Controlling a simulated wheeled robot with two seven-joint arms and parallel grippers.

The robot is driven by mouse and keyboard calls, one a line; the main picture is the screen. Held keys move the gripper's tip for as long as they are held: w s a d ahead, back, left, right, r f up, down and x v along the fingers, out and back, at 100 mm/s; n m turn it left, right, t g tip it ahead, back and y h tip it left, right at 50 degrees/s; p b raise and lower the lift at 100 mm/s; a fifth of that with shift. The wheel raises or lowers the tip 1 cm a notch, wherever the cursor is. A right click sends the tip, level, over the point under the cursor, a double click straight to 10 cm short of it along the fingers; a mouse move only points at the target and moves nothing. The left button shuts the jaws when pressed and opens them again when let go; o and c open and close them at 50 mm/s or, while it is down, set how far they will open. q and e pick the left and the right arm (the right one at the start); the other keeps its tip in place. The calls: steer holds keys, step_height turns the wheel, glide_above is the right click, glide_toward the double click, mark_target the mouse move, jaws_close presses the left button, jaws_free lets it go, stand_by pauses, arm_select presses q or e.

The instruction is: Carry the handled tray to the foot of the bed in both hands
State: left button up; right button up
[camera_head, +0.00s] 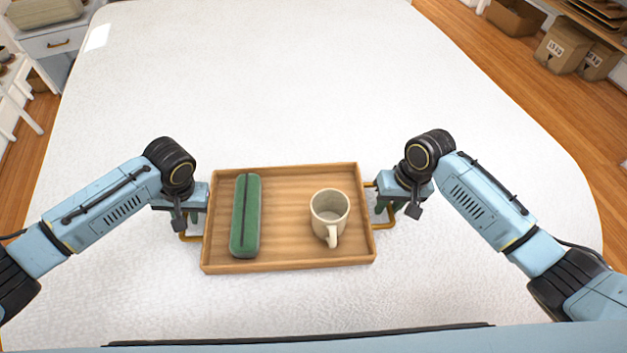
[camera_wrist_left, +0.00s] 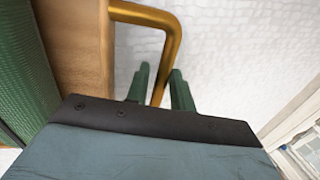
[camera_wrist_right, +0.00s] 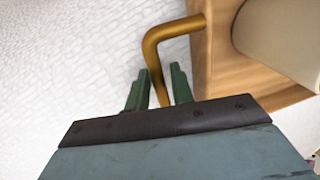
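The wooden handled tray (camera_head: 285,258) appears to rest flat on the white bed (camera_head: 260,85), near its front edge. It carries a long green case (camera_head: 245,215) on the left and a cream mug (camera_head: 329,215) on the right, upright. My left gripper (camera_head: 187,217) is at the left brass handle (camera_wrist_left: 170,35); its green fingers (camera_wrist_left: 160,88) stand on either side of the bar, with a slight gap. My right gripper (camera_head: 392,212) is at the right brass handle (camera_wrist_right: 165,35); its fingers (camera_wrist_right: 160,88) straddle the bar the same way, apart.
A white cabinet (camera_head: 50,42) and a white stool (camera_head: 15,95) stand at the left. Cardboard boxes (camera_head: 562,48) and a shelf are at the far right. The wooden floor (camera_head: 480,60) is clear along the bed's right side.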

arm_select(q)
steer(key=shift+o, duration=0.7)
arm_select(e)
steer(key=shift+o, duration=0.7)
arm_select(q)
steer(key=shift+r, duration=0.1)
arm_select(e)
steer(key=shift+d+r, duration=0.1)
steer(key=shift+r, duration=0.05)
arm_select(q)
step_height(320, 180, up, 12)
steer(key=d, duration=0.2)
steer(key=shift+d, duration=0.15)
arm_select(e)
step_height(320, 180, up, 12)
steer(key=d, duration=0.2)
steer(key=shift+d+f, duration=0.15)
steer(key=shift+f, duration=0.05)
arm_select(q)
steer(key=shift+f, duration=0.2)
